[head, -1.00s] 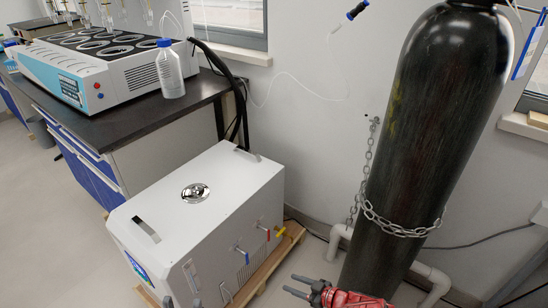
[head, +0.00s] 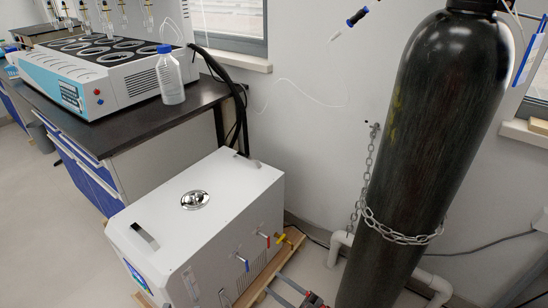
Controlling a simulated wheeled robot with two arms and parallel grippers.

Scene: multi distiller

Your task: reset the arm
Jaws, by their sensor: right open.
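My right gripper (head: 275,284) shows at the bottom edge of the head view, in front of the gas cylinder's foot and just right of the white chiller box. Its two dark fingers are apart and point left, with nothing seen between them. Only a little of the red wrist behind it shows; the rest of the arm is below the frame. My left gripper is not in view.
The white chiller box (head: 205,215) with small coloured valves stands on a wooden pallet (head: 262,290). A tall black gas cylinder (head: 415,160) is chained to the wall. The distiller (head: 100,75) and a clear blue-capped bottle (head: 169,78) stand on the dark bench (head: 125,130).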

